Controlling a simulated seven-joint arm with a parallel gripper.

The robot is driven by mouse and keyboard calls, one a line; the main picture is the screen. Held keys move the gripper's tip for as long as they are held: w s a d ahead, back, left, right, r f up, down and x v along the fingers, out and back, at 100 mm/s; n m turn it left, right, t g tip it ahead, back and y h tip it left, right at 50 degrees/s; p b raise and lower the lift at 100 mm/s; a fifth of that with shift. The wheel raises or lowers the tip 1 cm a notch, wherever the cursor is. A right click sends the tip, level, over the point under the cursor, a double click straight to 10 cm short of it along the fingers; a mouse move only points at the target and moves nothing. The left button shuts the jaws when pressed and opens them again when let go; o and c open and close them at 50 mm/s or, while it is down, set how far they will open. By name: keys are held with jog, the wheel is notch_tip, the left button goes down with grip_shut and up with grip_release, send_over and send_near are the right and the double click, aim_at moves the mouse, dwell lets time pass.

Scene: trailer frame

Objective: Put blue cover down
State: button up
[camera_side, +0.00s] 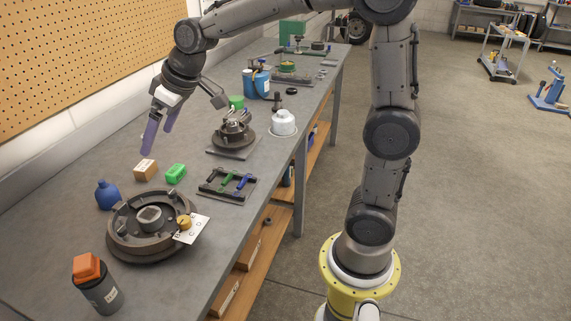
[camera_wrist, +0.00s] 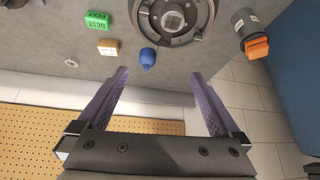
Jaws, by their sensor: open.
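A small black frame (camera_side: 207,188) lies near the table's front edge in the side view. It carries a blue piece (camera_side: 243,183) on its right part and a green piece (camera_side: 225,179) beside it. The blue piece looks raised at a slant, but it is too small to tell its exact pose. My gripper (camera_side: 157,141), with purple fingers, is open and empty above the table, to the left of and well apart from the frame. In the wrist view my gripper (camera_wrist: 160,73) is spread wide with nothing between the fingers. The frame is outside the wrist view.
A blue bottle (camera_side: 107,195), tan box (camera_side: 146,169), green box (camera_side: 176,173) and round drum (camera_side: 118,246) stand near the frame. An orange-capped canister (camera_side: 101,289) is in front. A pegboard wall (camera_side: 80,55) borders the table's back.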

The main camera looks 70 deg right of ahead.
jog(key=s+f+m+h, duration=0.1)
jog(key=s+f, duration=0.1)
jog(key=s, duration=2.4)
jog(key=shift+s+d+f+m, duration=0.3)
jog(key=shift+s+d+f, duration=0.1)
jog(key=shift+d, duration=0.05)
